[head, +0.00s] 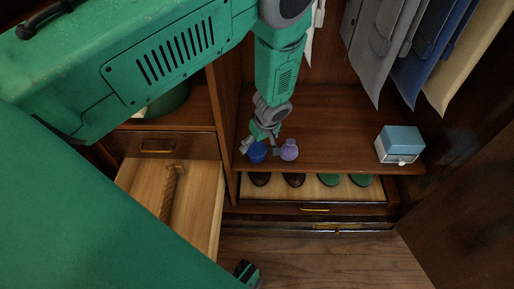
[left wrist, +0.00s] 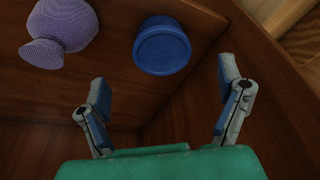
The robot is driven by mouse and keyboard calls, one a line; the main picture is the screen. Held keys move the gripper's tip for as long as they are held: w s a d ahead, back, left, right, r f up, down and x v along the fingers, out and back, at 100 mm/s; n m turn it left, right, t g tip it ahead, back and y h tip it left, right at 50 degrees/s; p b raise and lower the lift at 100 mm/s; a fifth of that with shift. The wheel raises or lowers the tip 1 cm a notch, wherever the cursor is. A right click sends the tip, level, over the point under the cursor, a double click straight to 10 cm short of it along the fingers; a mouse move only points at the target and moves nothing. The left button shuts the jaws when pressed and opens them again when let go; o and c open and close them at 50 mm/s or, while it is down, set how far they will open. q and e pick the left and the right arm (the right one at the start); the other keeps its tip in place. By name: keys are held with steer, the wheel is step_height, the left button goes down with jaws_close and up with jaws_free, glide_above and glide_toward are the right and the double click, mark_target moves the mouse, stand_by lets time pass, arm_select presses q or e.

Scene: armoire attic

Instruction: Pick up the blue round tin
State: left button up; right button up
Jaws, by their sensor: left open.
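The blue round tin (head: 257,153) stands on the wooden armoire shelf (head: 335,125), near its left side wall and front edge. In the left wrist view the tin (left wrist: 162,46) lies ahead of my left gripper (left wrist: 163,95), between the lines of its two spread fingers and beyond their tips. In the head view my left gripper (head: 262,142) is just above and beside the tin, partly covering it. The gripper is open and empty; I see no finger touching the tin. My right gripper is not clearly in view.
A purple knitted pouch-like object (head: 289,150) stands close right of the tin; it also shows in the left wrist view (left wrist: 62,32). A light blue box (head: 400,145) is at the shelf's right. Clothes (head: 395,45) hang above. An open drawer (head: 200,195) is at left; shoes (head: 330,180) sit below.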

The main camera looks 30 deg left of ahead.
mark_target(257, 149)
arm_select(q)
steer(key=shift+a+f, duration=0.25)
steer(key=shift+f, duration=0.35)
steer(key=b+x, duration=0.2)
steer(key=x, duration=0.3)
steer(key=shift+d, duration=0.15)
steer(key=shift+r, duration=0.1)
steer(key=c, duration=1.3)
